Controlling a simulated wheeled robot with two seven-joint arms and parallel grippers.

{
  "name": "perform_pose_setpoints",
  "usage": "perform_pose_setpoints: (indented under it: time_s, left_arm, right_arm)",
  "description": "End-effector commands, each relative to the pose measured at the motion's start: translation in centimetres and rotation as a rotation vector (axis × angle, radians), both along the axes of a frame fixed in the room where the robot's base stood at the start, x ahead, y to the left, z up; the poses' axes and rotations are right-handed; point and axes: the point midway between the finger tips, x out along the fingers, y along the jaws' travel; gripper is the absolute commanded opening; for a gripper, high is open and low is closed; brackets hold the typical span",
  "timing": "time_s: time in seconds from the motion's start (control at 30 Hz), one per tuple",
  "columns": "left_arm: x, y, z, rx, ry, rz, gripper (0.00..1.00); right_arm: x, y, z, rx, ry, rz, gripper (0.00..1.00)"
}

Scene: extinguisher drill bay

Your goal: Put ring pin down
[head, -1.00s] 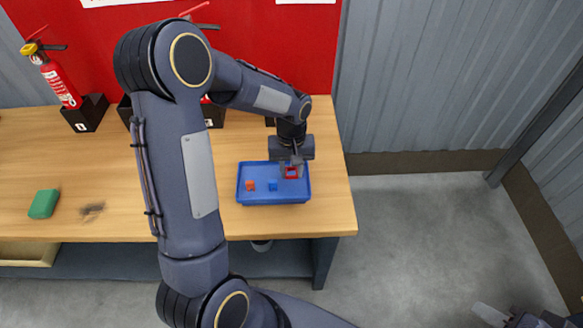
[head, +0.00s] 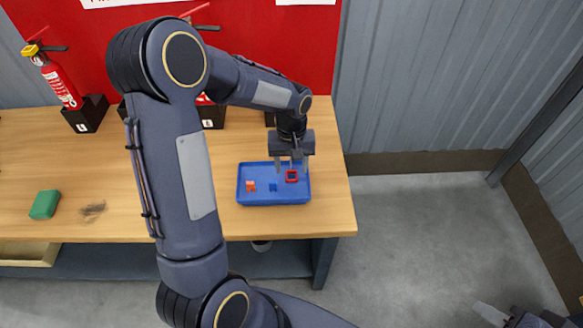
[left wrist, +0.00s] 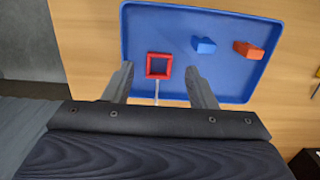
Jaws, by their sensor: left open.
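The ring pin, a red square ring (head: 292,180) with a thin pale pin, is in the right part of a blue tray (head: 254,202) on the bench. In the left wrist view the ring (left wrist: 148,66) shows between the fingertips, apart from both, with its pin pointing back toward the gripper. My left gripper (head: 291,168) is open just above the ring pin; its spread fingers also show in the left wrist view (left wrist: 161,70). My right gripper (head: 489,313) is partly in view at the lower right; its jaws are unclear.
The tray also holds an orange piece (head: 250,186) and a blue piece (head: 273,187). A green block (head: 44,204) lies on the wooden bench (head: 110,170) at left. A red extinguisher (head: 62,84) stands in a black holder (head: 86,114) at the back. My left arm covers the middle.

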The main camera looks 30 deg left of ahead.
Motion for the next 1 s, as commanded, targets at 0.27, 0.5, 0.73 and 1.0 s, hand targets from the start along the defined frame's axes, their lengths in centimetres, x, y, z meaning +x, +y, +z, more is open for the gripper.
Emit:
perform_pose_setpoints:
  time_s: [0.27, 0.5, 0.73, 1.0]
  left_arm:
    - [0.4, 0.2, 6.4, -0.001, -0.005, -0.001, 0.52]
    - [0.5, 0.2, 9.8, -0.001, -0.002, -0.001, 0.52]
    - [-2.0, 0.2, 12.3, -0.046, -0.059, -0.038, 0.52]
    - [-12.7, -1.9, 15.8, -0.179, -0.333, -0.215, 0.52]
  right_arm:
    - [0.0, 0.0, 0.1, 0.0, 0.001, 0.0, 0.36]
    - [0.0, 0.0, 0.3, 0.0, 0.001, 0.0, 0.36]
    - [0.0, 0.0, 0.3, 0.0, 0.001, 0.0, 0.36]
    - [0.0, 0.0, 0.3, 0.0, 0.001, 0.0, 0.36]
